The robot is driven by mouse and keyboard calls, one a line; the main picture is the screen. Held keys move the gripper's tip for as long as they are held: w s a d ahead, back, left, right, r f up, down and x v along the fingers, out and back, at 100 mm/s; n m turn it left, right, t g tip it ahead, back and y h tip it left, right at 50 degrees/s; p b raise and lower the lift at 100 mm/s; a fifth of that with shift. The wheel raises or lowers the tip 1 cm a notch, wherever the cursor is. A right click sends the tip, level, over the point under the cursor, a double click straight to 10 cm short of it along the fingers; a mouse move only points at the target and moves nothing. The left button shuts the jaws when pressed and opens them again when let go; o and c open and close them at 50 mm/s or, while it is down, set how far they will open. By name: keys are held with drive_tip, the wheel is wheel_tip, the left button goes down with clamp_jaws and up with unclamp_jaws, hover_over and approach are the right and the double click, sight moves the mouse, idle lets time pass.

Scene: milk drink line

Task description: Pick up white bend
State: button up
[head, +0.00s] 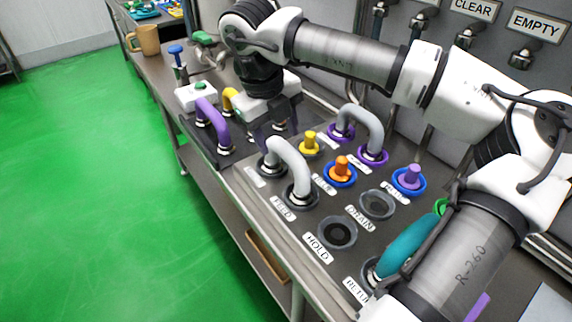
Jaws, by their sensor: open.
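The white bend (289,152) is a pale U-shaped pipe standing upright on the grey panel, with one end in the port by the FEED label and the other in the port behind it. My gripper (274,135) hangs pointing down, behind and slightly left of the white bend in the picture. It looks apart from the bend. Its dark fingers are partly hard to make out against the panel, and it appears open and empty.
A grey bend (361,119) with purple collars stands behind right. Yellow (309,143), orange (342,166) and purple (411,176) plugs stand nearby. A purple bend (211,122) and yellow bend (229,99) are left of my gripper. A teal bend (405,246) is partly hidden by my arm.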

sight(282, 146)
drive_tip(key=shift+w+d+f, duration=0.1)
drive_tip(key=shift+d+f, duration=0.05)
drive_tip(key=shift+f, duration=0.75)
drive_tip(key=shift+d+f+p, duration=0.3)
drive_tip(key=shift+f+p, duration=0.15)
drive_tip(key=shift+f, duration=0.1)
drive_tip(key=f, duration=0.1)
drive_tip(key=f+p, duration=0.1)
drive_tip(key=d+f, duration=0.1)
drive_tip(key=f, duration=0.1)
drive_tip(key=shift+w+f, duration=0.1)
drive_tip(key=shift+w, duration=0.15)
drive_tip(key=shift+c, duration=0.3)
clamp_jaws()
